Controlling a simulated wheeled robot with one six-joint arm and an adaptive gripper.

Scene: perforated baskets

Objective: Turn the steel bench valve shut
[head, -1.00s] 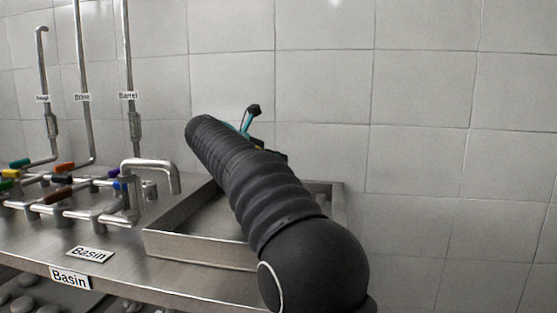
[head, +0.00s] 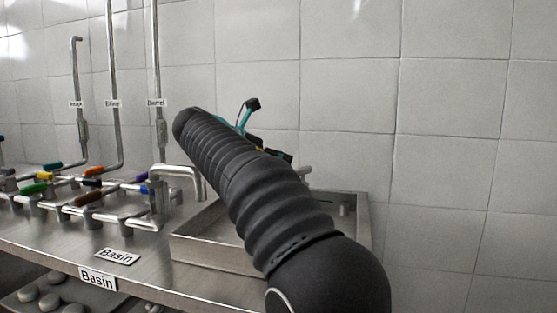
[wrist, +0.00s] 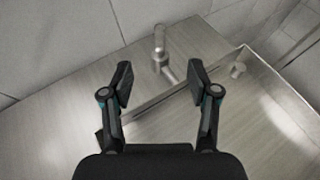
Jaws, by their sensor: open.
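A steel fitting (wrist: 160,45), which looks like the bench valve, stands on the bench beside the basin in the wrist view. It has an upright round post and a short part low down towards the basin. My gripper (wrist: 160,82) is open and empty, and the fitting shows beyond and between its fingertips, apart from them. In the head view a small steel part (head: 303,172), perhaps the same fitting, shows behind my arm. My arm hides most of the gripper there. Whether the valve is open or shut cannot be told.
A shallow steel basin (head: 213,257) lies beside my arm, with a short post (head: 345,203) in it; a spout (head: 178,170) reaches over its left side. Pipes with coloured handles (head: 88,198) crowd the left of the bench. A tiled wall (head: 450,110) stands behind.

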